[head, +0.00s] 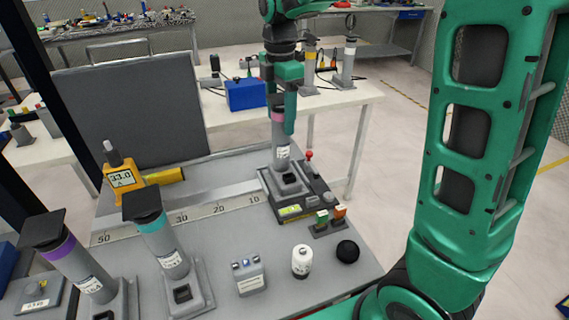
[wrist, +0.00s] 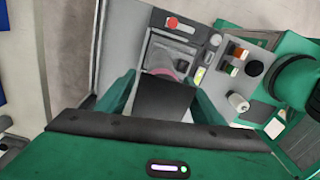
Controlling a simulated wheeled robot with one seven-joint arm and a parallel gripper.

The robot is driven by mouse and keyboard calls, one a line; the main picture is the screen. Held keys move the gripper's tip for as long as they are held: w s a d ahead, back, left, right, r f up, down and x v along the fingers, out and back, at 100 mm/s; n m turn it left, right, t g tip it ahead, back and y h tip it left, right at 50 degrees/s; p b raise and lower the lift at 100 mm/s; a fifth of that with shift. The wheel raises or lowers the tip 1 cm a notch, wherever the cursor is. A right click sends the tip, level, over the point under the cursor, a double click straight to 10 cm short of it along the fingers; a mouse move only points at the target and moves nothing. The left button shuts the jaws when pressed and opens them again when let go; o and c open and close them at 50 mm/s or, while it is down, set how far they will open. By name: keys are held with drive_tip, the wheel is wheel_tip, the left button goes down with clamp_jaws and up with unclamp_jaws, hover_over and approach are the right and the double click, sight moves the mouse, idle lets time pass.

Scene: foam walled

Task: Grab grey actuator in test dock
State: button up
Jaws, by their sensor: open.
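The grey actuator (head: 282,145) stands upright in the test dock (head: 290,202), a grey base with a red knob and a lit display. It has a pink band near its top. In the wrist view its dark cap (wrist: 163,98) lies between my two green fingers, with the pink band just beyond. My gripper (head: 283,112) is open and comes down from above around the actuator's upper part. I cannot tell whether either finger touches it. The test dock (wrist: 172,45) also shows beyond the cap in the wrist view.
A purple-banded actuator (head: 78,262) and a teal-banded one (head: 165,245) stand in holders at left. A yellow meter (head: 122,180) stands behind them. A blue box (head: 245,94) is on the table behind.

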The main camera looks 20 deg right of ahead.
drive_tip(key=c, duration=1.5)
clamp_jaws()
drive_tip(key=shift+r, duration=0.1)
